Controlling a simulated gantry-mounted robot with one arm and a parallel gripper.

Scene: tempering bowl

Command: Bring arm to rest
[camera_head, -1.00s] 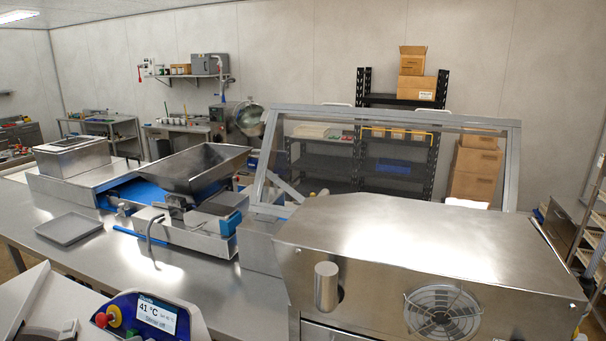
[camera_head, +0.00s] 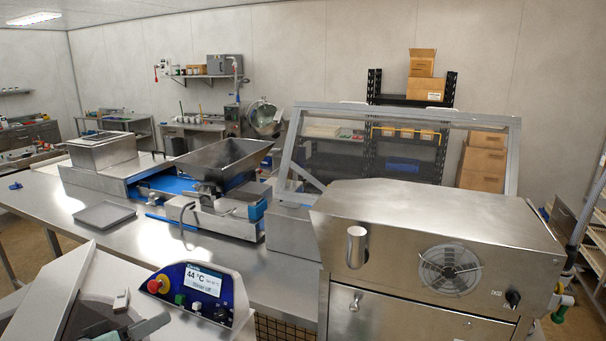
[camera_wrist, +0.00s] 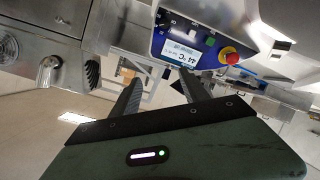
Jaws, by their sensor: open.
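My gripper (camera_wrist: 160,95) shows in the wrist view with its two dark ribbed fingers apart and nothing between them. Beyond the fingertips is the blue control panel (camera_wrist: 165,40), seen turned over, with a red emergency button (camera_wrist: 230,56). In the head view the same control panel (camera_head: 238,299) stands on the white tempering machine (camera_head: 98,268) at the lower left, its display reading 44 °C. The gripper does not show in the head view. Whether a bowl sits in the machine cannot be told, as its top is mostly out of frame.
A steel machine with a round fan (camera_head: 449,269) fills the lower right. Behind the panel, a steel table (camera_head: 60,220) carries a hopper (camera_head: 222,155), a blue belt (camera_head: 165,184) and a grey tray (camera_head: 104,215). A clear-panelled frame (camera_head: 400,150) rises behind the steel machine.

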